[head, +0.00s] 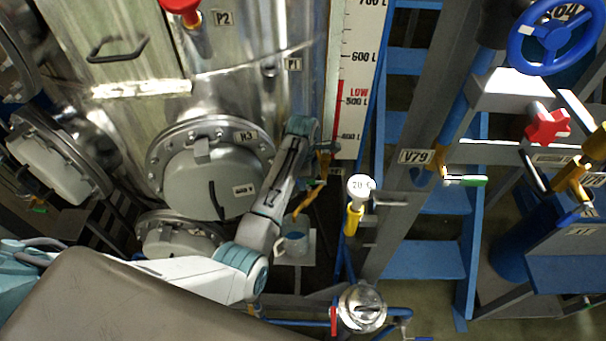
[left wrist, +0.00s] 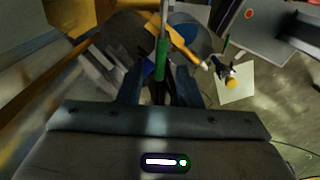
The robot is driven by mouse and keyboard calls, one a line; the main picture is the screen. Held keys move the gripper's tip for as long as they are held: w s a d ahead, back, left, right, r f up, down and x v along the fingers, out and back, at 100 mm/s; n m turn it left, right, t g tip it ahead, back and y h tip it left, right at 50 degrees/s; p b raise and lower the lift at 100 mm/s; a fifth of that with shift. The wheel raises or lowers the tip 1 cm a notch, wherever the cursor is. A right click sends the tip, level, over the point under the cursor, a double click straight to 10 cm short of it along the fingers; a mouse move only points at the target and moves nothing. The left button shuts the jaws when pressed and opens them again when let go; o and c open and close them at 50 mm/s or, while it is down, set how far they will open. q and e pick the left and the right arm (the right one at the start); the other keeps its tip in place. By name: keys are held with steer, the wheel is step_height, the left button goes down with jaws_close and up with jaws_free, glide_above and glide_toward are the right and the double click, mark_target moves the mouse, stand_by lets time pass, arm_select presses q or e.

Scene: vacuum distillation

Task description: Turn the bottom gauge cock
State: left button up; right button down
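The bottom gauge cock shows in the left wrist view as a thin green handle (left wrist: 160,58) with a yellow lever (left wrist: 184,43) beside it. My left gripper (left wrist: 158,88) has its two dark fingers apart, on either side of the green handle's lower end. I see no clear contact between fingers and handle. In the head view my left arm reaches up to the foot of the level scale (head: 352,110), where the gripper is small and partly hidden by the wrist. An orange lever (head: 310,197) hangs just below it. My right gripper is out of view.
The steel vessel with its round hatch (head: 212,170) is close left of my arm. A white gauge (head: 359,187) on a yellow fitting and a grey post (head: 415,150) stand to the right. A round metal fitting (head: 362,308) is below. Blue steps (head: 425,260) lie behind.

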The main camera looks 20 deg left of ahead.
arm_select(q)
steer(key=shift+c, duration=1.3)
jaws_close()
steer(key=shift+w+r, duration=0.1)
steer(key=shift+d+r+y, duration=0.15)
steer(key=shift+r+y, duration=0.15)
steer(key=shift+y, duration=0.4)
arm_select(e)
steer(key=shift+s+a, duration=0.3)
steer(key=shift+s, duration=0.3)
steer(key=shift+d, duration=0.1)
arm_select(q)
steer(key=shift+o, duration=1.3)
jaws_free()
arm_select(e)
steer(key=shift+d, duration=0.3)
